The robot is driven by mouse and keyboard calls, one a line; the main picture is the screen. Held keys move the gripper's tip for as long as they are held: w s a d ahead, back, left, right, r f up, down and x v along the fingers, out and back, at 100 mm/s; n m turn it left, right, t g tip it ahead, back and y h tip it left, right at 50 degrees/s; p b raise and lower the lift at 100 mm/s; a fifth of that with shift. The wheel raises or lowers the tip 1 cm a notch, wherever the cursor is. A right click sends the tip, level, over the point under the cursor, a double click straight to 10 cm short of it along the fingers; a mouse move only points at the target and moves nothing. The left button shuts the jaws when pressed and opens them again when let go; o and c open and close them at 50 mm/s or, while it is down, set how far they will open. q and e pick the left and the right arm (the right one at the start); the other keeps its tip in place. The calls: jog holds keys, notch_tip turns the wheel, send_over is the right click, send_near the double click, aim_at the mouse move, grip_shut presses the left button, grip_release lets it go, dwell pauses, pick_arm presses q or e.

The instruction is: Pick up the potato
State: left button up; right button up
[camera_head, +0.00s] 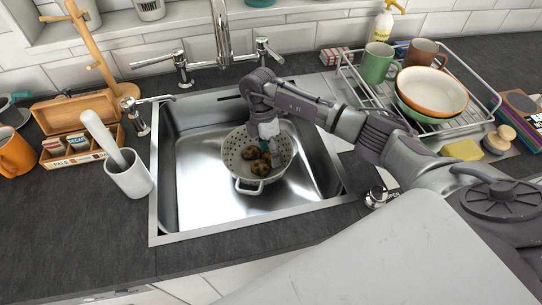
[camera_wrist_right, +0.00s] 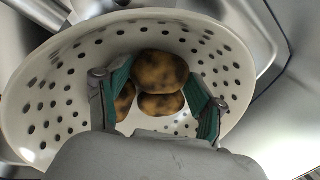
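Several brown, dark-spotted potatoes lie together in a pale colander with holes (camera_head: 247,181), which stands in the steel sink. In the right wrist view one potato (camera_wrist_right: 161,70) lies uppermost in the picture, another potato (camera_wrist_right: 161,104) is just below it, and a third potato (camera_wrist_right: 125,100) is partly hidden by the left finger. My right gripper (camera_head: 268,143) reaches down into the colander. In the right wrist view its green-padded fingers (camera_wrist_right: 158,88) are spread, with potatoes in the gap and space beside them. My left gripper is out of view.
The sink (camera_head: 205,213) has free room around the colander (camera_wrist_right: 58,100). A faucet (camera_head: 221,35) stands behind it. A dish rack (camera_head: 462,125) with bowls and mugs is at the right. A white cup (camera_head: 130,178), tea box and wooden mug stand are at the left.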

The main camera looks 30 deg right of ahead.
jog(key=shift+d+f, duration=0.1)
jog(key=c, duration=0.6)
jog(key=shift+s, duration=0.1)
jog(key=shift+c, duration=1.4)
notch_tip(320, 180, up, 9)
jog(key=shift+r+b, duration=0.15)
jog(key=shift+b, duration=0.2)
jog(key=shift+r+p, duration=1.5)
jog(key=shift+r, duration=0.45)
